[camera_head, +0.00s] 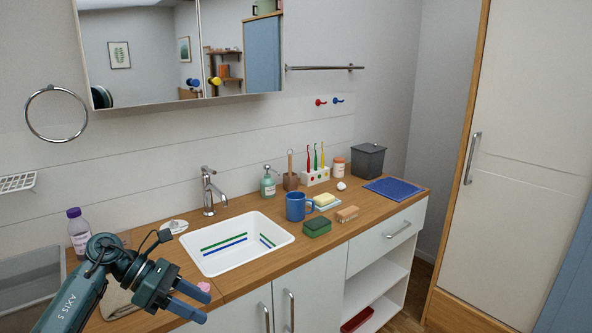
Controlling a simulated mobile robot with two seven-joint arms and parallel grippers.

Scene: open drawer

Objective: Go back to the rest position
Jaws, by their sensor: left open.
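My left gripper (201,306) comes in from the lower left. It is open with nothing between its two blue-grey fingers, in front of the counter's front edge and left of the basin. The white drawer (385,240) with a bar handle sits under the counter's right end, and its front looks flush with the cabinet. My right gripper is out of view.
A white basin (240,264) is set into the wooden counter (262,272). A purple-capped bottle (78,235) stands near my left arm. A tall cabinet (510,150) is at right.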

